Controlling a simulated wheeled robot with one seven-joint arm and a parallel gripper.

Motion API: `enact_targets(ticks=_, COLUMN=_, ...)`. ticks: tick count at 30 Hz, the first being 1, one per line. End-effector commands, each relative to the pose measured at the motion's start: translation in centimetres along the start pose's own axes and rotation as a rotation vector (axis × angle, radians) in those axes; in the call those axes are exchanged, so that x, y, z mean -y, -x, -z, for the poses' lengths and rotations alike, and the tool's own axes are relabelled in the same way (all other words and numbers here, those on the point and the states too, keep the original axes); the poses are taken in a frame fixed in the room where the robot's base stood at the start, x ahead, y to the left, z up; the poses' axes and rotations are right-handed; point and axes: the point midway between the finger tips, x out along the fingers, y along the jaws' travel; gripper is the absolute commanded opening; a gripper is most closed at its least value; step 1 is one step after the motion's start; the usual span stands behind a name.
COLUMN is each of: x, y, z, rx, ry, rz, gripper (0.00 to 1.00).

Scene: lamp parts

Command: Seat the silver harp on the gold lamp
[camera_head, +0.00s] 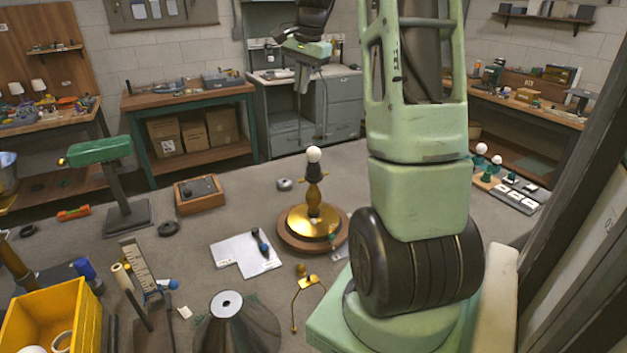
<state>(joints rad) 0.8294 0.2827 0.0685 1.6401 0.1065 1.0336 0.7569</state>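The gold lamp (313,193) stands upright on a round wooden turntable (283,240) on the grey bench. It has a wide gold foot, a shaped gold stem, a dark socket and a white bulb on top. A thin gold bent wire piece (294,308) lies on the bench in front of the lamp; it looks harp-like.
My green arm blocks the area right of the lamp. A grey cone shade (237,325), white sheets (244,255), a wooden box (199,194), a green-headed stand (127,205) and a yellow bin (50,318) surround the lamp.

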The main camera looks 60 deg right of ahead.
Motion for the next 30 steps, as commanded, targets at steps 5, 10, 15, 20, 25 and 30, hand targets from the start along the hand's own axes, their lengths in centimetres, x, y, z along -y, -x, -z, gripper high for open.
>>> enact_targets(ticks=5, x=-0.3, y=-1.2, z=-0.1, rx=0.001, ry=0.001, rz=-0.001, gripper=0.00)
enact_targets(ticks=10, x=-0.4, y=-1.7, z=-0.1, rx=0.001, ry=0.001, rz=-0.001, gripper=0.00)
enact_targets(ticks=15, x=-0.4, y=-1.6, z=-0.1, rx=0.001, ry=0.001, rz=-0.001, gripper=0.00)
enact_targets(ticks=20, x=-0.4, y=-1.7, z=-0.1, rx=0.000, ry=0.001, rz=-0.001, gripper=0.00)
enact_targets(ticks=25, x=-0.5, y=-2.5, z=-0.1, rx=0.000, ry=0.001, rz=-0.001, gripper=0.00)
enact_targets(ticks=30, x=-0.7, y=-3.4, z=-0.2, rx=0.000, ry=0.001, rz=-0.001, gripper=0.00)
